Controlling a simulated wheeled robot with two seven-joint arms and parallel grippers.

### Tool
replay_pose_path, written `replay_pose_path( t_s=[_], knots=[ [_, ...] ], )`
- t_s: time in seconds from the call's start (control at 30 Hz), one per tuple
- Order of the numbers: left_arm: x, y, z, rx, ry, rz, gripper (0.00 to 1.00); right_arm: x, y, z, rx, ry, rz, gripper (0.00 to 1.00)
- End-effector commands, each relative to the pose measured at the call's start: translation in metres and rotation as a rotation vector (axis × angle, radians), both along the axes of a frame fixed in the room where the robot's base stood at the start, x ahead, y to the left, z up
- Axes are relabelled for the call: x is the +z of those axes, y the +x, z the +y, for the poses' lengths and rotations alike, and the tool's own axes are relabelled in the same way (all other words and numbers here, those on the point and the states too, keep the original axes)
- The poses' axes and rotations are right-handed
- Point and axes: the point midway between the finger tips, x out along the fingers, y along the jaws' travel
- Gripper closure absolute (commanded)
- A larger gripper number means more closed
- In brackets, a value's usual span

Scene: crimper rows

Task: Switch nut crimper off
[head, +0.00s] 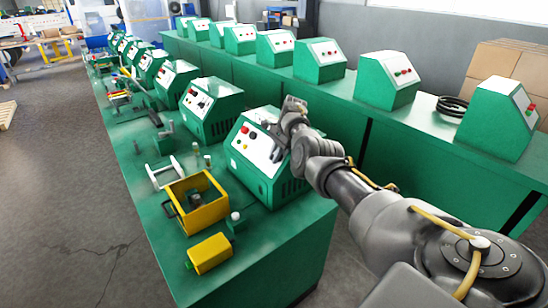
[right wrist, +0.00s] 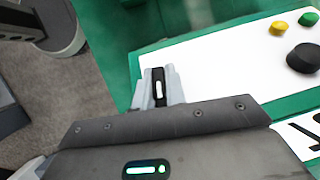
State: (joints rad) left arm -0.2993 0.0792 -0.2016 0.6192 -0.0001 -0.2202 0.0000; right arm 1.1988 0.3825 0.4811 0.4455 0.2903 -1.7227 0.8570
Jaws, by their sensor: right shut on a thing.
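The nut crimper, a green box with a white sloped panel (head: 255,155), stands nearest on the front row bench. Its panel (right wrist: 225,65) fills the upper right of the right wrist view, with a black knob (right wrist: 304,58), a yellow button (right wrist: 278,28) and a green button (right wrist: 309,18). My right gripper (head: 276,150) reaches the right edge of this panel. In the right wrist view its fingers (right wrist: 159,82) are shut on a small black switch (right wrist: 158,90) with a white mark. The switch's position is unclear. My left gripper is not in view.
A yellow open box (head: 196,203) and a smaller yellow block (head: 209,253) sit on the green bench (head: 150,235) left of the crimper. Several similar green machines stand behind it and on the rear bench (head: 395,150). The floor at left (head: 60,200) is clear.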

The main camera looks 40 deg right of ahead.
Motion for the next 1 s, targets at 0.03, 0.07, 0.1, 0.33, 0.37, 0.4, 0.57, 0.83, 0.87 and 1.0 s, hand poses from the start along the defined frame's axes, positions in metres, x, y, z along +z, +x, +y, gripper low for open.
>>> replay_pose_path(
  t_s=[0.03, 0.07, 0.1, 0.33, 0.37, 0.4, 0.57, 0.83, 0.87, 1.0],
  knots=[
    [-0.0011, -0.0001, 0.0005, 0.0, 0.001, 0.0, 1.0, -0.0036, -0.0021, -0.0022, -0.001, -0.002, 0.008, 1.0],
    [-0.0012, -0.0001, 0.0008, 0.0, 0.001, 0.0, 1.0, -0.0036, -0.0021, -0.0022, 0.001, -0.002, 0.009, 1.0],
    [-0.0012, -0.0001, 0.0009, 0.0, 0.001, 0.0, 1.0, -0.0036, -0.0021, -0.0021, 0.002, -0.002, 0.01, 1.0],
    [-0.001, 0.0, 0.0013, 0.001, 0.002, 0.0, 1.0, -0.0035, -0.0021, -0.002, 0.003, -0.002, 0.011, 1.0],
    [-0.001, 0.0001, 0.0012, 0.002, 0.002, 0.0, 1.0, -0.0035, -0.0021, -0.002, 0.003, -0.002, 0.011, 1.0],
    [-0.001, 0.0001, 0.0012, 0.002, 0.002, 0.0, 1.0, -0.0035, -0.0021, -0.002, 0.003, -0.002, 0.011, 1.0],
    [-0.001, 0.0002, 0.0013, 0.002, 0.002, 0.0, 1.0, -0.0033, -0.0018, -0.002, 0.002, -0.003, 0.01, 0.74],
    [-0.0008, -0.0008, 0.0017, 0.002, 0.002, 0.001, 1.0, -0.0017, 0.0, -0.0005, 0.004, -0.003, 0.007, 0.65],
    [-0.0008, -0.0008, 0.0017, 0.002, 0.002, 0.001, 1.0, -0.0016, 0.0001, -0.0003, 0.004, -0.003, 0.007, 0.65],
    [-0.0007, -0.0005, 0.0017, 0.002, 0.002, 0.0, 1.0, -0.0011, 0.0006, 0.0006, 0.005, -0.002, 0.007, 0.65]
  ],
)
